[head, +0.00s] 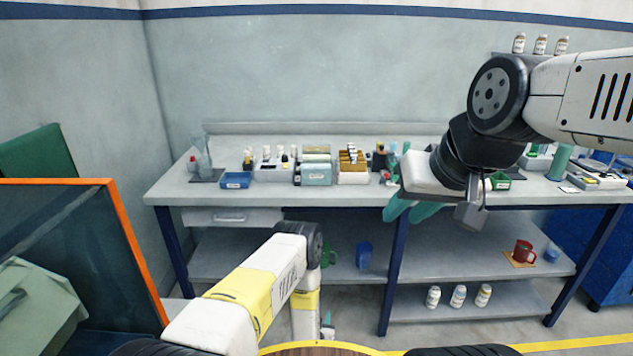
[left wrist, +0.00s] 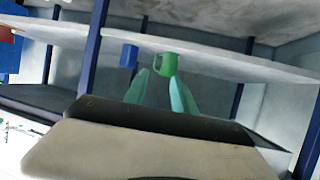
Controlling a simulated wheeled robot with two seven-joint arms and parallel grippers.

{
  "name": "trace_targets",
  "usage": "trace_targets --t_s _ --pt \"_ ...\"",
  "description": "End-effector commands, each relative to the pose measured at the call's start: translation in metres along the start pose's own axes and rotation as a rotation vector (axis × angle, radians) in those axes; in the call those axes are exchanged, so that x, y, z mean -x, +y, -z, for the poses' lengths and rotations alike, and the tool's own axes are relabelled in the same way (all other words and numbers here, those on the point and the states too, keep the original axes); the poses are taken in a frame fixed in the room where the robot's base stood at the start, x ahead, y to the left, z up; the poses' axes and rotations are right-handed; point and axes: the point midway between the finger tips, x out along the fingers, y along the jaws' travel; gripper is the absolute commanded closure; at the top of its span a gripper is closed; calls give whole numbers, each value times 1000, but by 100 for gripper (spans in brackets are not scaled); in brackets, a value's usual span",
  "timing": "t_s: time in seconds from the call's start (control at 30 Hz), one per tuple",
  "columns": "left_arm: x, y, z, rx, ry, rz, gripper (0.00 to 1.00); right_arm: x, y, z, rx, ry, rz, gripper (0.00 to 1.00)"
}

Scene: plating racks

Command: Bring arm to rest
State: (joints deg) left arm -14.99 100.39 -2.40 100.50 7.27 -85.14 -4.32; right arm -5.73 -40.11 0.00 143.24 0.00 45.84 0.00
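My left arm comes in from the lower left of the head view and bends down at its elbow. Only a bit of teal fingertip of my left gripper (head: 327,326) shows there, low in front of the bench. In the left wrist view the teal fingers of my left gripper (left wrist: 160,92) stand apart with nothing held between them. A green mug (left wrist: 166,63) is beyond them on a shelf. My right arm reaches in from the right. My right gripper (head: 409,208) is at the bench's front edge, its teal fingers apart and pointing down-left; I see nothing in them.
The workbench (head: 345,189) carries small boxes, bottles and a blue tray (head: 235,181). On its middle shelf are a blue cup (head: 364,256) and a red mug (head: 522,252). Several white bottles stand low. An orange-framed panel (head: 140,255) stands at left.

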Motion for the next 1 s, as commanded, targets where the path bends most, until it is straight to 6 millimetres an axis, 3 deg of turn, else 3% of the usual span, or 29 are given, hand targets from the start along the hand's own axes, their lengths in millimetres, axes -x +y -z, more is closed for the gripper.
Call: trace_targets --t_s 0.37,0.57,0.77,1.0 --pt "-29 -11 88 38 -46 3 68 0 0 0 0 0 0 69" --pt "-35 -24 178 72 -97 -2 68 0 0 0 0 0 0 69" --pt "-17 -41 268 105 -160 -11 68 0 0 0 0 0 0 69" --pt "36 -61 363 135 -232 -26 68 0 0 0 0 0 0 69"
